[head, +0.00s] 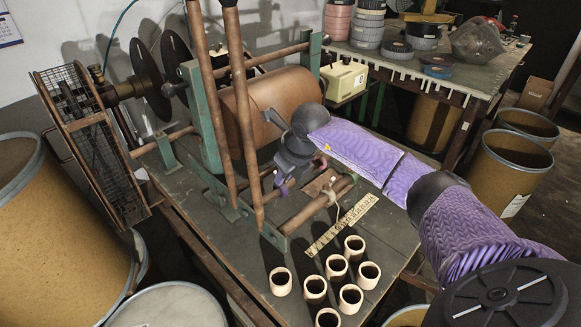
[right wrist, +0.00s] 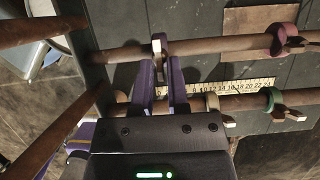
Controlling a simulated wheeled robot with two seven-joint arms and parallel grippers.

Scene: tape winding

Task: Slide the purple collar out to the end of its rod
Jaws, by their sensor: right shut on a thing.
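In the right wrist view, my right gripper (right wrist: 161,72) has its two purple fingers closed on the light tan tab of the purple collar (right wrist: 159,42). This collar sits around the upper rod (right wrist: 220,44), towards its left part, and the fingers hide much of it. In the head view, my right gripper (head: 283,186) is low beside the wooden rods, and the collar is hard to make out from its purple fingers. My left gripper is in neither view.
A red collar (right wrist: 283,40) sits farther right on the upper rod. The lower rod carries a tan collar (right wrist: 212,102) and a green collar (right wrist: 269,99). A yellow ruler (head: 341,226) lies on the table near several pale rings (head: 337,266).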

